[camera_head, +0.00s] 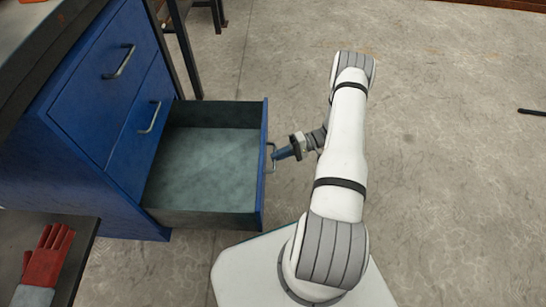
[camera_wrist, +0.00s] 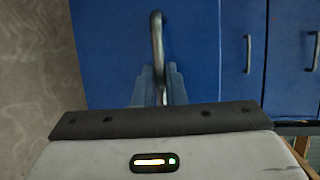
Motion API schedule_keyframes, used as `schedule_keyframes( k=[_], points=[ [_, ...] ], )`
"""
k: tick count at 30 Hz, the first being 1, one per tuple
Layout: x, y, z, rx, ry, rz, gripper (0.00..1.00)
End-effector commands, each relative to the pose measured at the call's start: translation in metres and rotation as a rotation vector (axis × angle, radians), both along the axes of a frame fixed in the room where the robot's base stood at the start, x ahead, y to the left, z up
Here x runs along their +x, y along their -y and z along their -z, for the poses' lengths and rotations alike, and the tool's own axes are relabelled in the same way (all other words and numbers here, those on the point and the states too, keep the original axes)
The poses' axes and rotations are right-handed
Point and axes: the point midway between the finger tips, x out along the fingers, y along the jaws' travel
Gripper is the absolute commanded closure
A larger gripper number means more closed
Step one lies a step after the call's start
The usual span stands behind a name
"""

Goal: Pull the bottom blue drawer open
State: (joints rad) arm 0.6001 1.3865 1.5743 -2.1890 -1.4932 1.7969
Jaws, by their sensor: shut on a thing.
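The bottom blue drawer (camera_head: 264,190) is pulled well out of the blue cabinet (camera_head: 105,125) in the head view, and its grey inside is empty. Its metal handle (camera_head: 270,158) is on the front face, towards my arm. My gripper (camera_head: 277,154) is shut on this handle. In the wrist view the handle (camera_wrist: 157,40) stands upright in the picture, and my gripper's fingers (camera_wrist: 160,88) close around its lower part. The drawer front (camera_wrist: 105,55) fills the left and middle of that view. The exact finger contact is partly hidden by the gripper body.
Two closed blue drawers with handles (camera_head: 119,61) (camera_head: 150,117) are above the open one. Red and grey gloves (camera_head: 47,260) lie on a dark surface at the lower left. Dark metal legs (camera_head: 186,50) stand behind the cabinet. The concrete floor (camera_head: 450,170) to the right is mostly clear.

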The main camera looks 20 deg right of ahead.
Motion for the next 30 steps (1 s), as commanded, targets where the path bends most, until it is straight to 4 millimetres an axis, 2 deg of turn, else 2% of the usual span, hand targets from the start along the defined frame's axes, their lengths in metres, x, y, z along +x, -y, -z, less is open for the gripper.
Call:
schedule_keyframes(
  k=[7, 8, 16, 24, 30],
  points=[
    [0.0, -0.002, 0.001, -0.001, 0.0, -0.002, 1.0],
    [0.0, -0.002, 0.001, -0.001, 0.0, -0.002, 0.89],
    [0.001, -0.002, 0.0, -0.001, 0.0, -0.003, 0.68],
    [0.001, 0.001, -0.001, -0.001, 0.001, -0.003, 0.68],
    [0.001, 0.029, -0.007, -0.002, 0.002, -0.001, 0.68]
  ],
)
